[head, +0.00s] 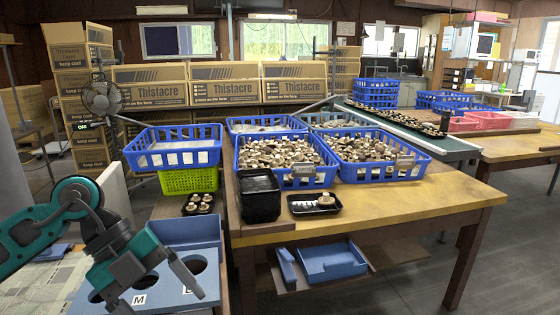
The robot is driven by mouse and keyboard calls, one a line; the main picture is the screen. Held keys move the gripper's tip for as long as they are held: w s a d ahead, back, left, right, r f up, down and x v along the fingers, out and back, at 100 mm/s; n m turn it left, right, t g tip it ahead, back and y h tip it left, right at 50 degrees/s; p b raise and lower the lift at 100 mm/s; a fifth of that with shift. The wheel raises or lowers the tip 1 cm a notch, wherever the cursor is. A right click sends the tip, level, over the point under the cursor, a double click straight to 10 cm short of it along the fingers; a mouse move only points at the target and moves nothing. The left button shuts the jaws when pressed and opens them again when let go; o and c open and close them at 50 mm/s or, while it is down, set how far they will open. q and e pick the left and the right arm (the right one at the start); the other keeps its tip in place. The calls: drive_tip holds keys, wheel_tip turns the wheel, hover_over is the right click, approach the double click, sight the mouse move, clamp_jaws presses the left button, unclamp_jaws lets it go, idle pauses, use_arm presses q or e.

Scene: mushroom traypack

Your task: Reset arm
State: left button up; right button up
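My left gripper (158,293) is at the lower left, above a blue panel (218,290) with round holes and letter labels. Its fingers are apart and nothing shows between them. My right arm and gripper are not in view. A black tray (336,207) with a few mushrooms (325,199) sits at the front of the wooden table (400,211). Another black tray (187,211) with several mushrooms is left of the table. A stack of black trays (261,204) stands at the table's front left corner. My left gripper is apart from all the trays.
Two blue crates (286,182) (385,173) full of mushrooms stand on the table. A blue crate (170,161) sits above a green crate (188,181) at left. Blue bins (335,262) lie on the shelf below. The table's front right is clear.

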use_arm(q)
drive_tip(key=d+r+n+t+h+p, duration=0.1)
drive_tip(key=d+r+n+t+h, duration=0.2)
drive_tip(key=d+h, duration=0.35)
drive_tip(key=d+r+n+t+h+p, duration=0.1)
drive_tip(key=d+n+t+h, duration=0.1)
drive_tip(key=d+t+h, duration=0.35)
drive_tip(key=w+a+f+n+t+y+p, duration=0.1)
drive_tip(key=w+a+f+n+t+y, duration=0.15)
drive_tip(key=f+n+t+y, duration=0.35)
drive_tip(key=w+a+f+n+t+y, duration=0.1)
drive_tip(key=a+f+n+t+y, duration=0.25)
drive_tip(key=n, duration=0.55)
drive_tip(key=s+a+f+n+g+y, duration=0.2)
drive_tip(key=s+f, duration=0.4)
drive_tip(key=f, duration=0.3)
drive_tip(key=s+a+f+n+g+y+p, duration=0.1)
drive_tip(key=s+a+f+n+g+y, duration=0.1)
drive_tip(key=s+f+y, duration=0.3)
wheel_tip(320, 180, down, 4)
drive_tip(key=shift+s+f+n+g, duration=0.1)
drive_tip(key=shift+s+n+g, duration=0.35)
drive_tip(key=shift+n+g, duration=0.45)
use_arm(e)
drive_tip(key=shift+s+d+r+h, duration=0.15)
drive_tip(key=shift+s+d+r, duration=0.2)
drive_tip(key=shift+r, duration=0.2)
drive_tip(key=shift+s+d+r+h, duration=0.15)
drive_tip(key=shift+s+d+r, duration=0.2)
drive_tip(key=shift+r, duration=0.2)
